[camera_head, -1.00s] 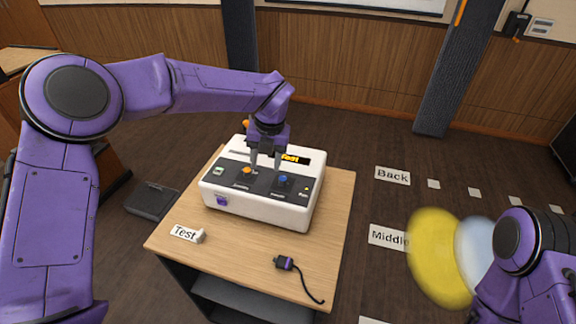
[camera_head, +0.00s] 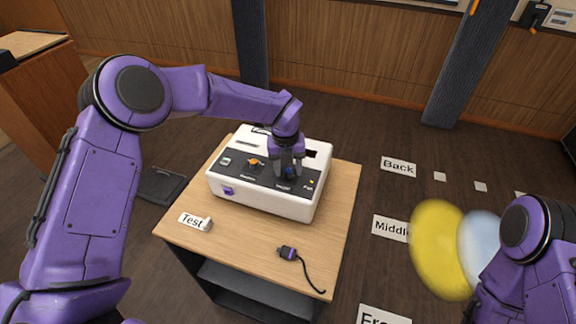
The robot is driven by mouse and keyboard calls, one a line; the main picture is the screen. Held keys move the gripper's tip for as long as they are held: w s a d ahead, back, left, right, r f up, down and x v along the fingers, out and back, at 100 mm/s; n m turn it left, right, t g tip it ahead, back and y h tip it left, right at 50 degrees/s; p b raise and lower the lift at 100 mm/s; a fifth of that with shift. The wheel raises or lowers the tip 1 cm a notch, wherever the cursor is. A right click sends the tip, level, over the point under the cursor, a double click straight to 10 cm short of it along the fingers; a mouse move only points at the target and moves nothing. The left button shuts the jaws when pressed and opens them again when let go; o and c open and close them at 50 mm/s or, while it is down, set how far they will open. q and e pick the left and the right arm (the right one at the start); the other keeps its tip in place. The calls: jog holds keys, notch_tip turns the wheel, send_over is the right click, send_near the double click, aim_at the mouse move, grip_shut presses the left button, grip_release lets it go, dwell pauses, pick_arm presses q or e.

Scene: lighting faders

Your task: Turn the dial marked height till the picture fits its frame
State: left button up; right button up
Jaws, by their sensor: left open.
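A white console (camera_head: 262,203) with a dark sloping panel stands on a wooden table. An orange dial (camera_head: 255,162) sits left of the middle of the panel, and a blue dial (camera_head: 290,173) sits to its right. The small labels below the dials are too small to read, so I cannot tell which says height. My left gripper (camera_head: 288,172) points down at the blue dial, its open fingers at either side of it; whether they touch it is unclear. No picture in a frame is identifiable. My right arm shows at lower right, but its gripper is outside the view.
The table (camera_head: 232,240) also holds a Test card (camera_head: 191,221) and a plug with a black cable (camera_head: 288,253). Blurred yellow (camera_head: 439,250) and pale blue (camera_head: 479,240) ovals show at right. Floor cards read Back (camera_head: 398,167) and Middle (camera_head: 388,228).

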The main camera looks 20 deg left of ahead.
pick_arm(q)
grip_shut()
jog(key=shift+f+m+b, duration=0.1)
jog(key=shift+m+b, duration=0.2)
jog(key=shift+m, duration=0.8)
jog(key=m, duration=0.3)
jog(key=shift+c, duration=1.5)
grip_release()
jog(key=o, duration=0.3)
jog(key=shift+w, duration=0.2)
